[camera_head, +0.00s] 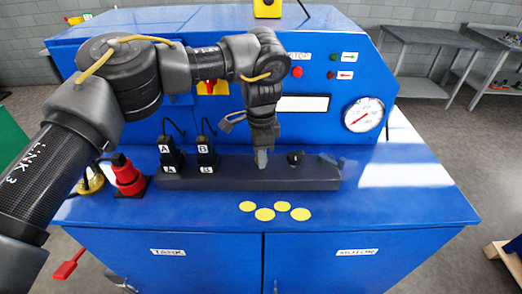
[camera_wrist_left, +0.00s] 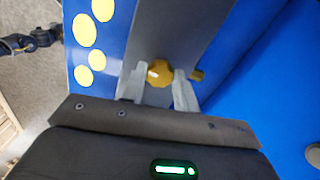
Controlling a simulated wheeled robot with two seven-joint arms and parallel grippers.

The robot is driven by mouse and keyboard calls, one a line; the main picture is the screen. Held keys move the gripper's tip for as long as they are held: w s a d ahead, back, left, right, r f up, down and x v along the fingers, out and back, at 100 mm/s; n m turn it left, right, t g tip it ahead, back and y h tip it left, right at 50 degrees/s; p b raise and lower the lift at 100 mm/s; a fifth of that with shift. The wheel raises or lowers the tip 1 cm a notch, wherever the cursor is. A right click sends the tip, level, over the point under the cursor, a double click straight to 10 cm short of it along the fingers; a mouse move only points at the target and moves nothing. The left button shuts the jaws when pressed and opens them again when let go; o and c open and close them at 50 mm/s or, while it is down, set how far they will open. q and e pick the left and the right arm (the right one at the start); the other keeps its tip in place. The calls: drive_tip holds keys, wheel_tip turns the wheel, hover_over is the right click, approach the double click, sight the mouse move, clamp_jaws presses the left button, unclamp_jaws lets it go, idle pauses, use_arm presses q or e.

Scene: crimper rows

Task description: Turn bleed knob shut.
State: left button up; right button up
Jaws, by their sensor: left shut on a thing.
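The knob (camera_wrist_left: 160,73) is a brass-yellow, many-sided piece on the dark grey block, seen in the left wrist view between my fingertips. My left gripper (camera_wrist_left: 159,88) is shut on it, one finger on each side. In the head view my left gripper (camera_head: 262,158) points down at the dark block (camera_head: 230,181) on the blue bench, and its fingers hide the knob. The knob's turn angle cannot be told. My right gripper is not clearly in view.
Black plugs marked A (camera_head: 168,156) and B (camera_head: 206,154) stand left on the block. A small black knob (camera_head: 295,158) is right of my gripper. A red-topped part (camera_head: 127,176) stands farther left. A gauge (camera_head: 363,115) faces out behind. Yellow discs (camera_head: 264,214) lie in front.

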use_arm(q)
drive_tip(key=shift+n, duration=0.5)
idle(0.3)
drive_tip(key=o, duration=1)
drive_tip(key=shift+w+r, duration=0.1)
drive_tip(key=shift+r, duration=0.4)
wheel_tip(320, 180, up, 10)
drive_tip(key=shift+f+b, duration=0.1)
drive_tip(key=shift+b, duration=0.55)
